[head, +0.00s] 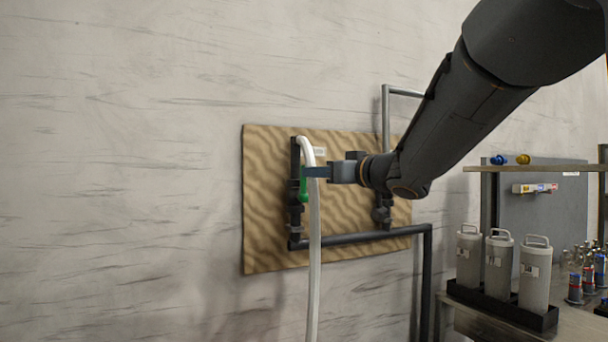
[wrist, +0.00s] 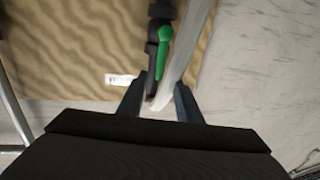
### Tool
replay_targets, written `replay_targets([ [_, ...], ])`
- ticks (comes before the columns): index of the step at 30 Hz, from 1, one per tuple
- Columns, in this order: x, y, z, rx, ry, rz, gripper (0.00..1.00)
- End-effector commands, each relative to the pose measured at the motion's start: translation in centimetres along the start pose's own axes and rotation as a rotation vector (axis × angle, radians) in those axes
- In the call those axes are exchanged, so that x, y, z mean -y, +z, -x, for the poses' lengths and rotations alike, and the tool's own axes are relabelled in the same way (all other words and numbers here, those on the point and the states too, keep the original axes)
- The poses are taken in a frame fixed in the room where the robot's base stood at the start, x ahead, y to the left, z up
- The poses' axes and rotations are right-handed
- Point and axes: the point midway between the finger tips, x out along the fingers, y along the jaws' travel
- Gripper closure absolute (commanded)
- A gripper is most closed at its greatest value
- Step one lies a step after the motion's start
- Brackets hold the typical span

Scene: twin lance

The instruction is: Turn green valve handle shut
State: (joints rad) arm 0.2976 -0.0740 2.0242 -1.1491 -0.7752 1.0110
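The green valve handle (head: 303,190) is on a dark vertical pipe at the left of the tan board. It also shows in the wrist view (wrist: 162,55), with its rounded end up and its narrow end toward my fingers. The handle lies roughly along the pipe. My gripper (head: 310,172) reaches in from the right at the height of the handle's upper part. In the wrist view my gripper (wrist: 161,80) has its fingers apart, with the handle's narrow end just beyond the gap. I cannot tell whether a finger touches it.
A white hose (head: 315,250) curves over the pipe top and hangs down beside the handle, also close to the fingers. Dark pipe (head: 350,239) runs below on the wavy tan board (head: 268,200). Grey canisters (head: 500,265) stand at the right. The wall at left is clear.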

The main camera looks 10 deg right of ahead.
Motion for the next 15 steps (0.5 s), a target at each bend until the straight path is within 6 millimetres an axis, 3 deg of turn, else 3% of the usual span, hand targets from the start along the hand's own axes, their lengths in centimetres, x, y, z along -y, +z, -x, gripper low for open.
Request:
replay_targets([
  [9,0.1,0.2,-4.9,0.002,-0.001,-0.001,0.68],
  [15,0.0,0.1,-6.7,0.001,0.001,0.000,0.68],
])
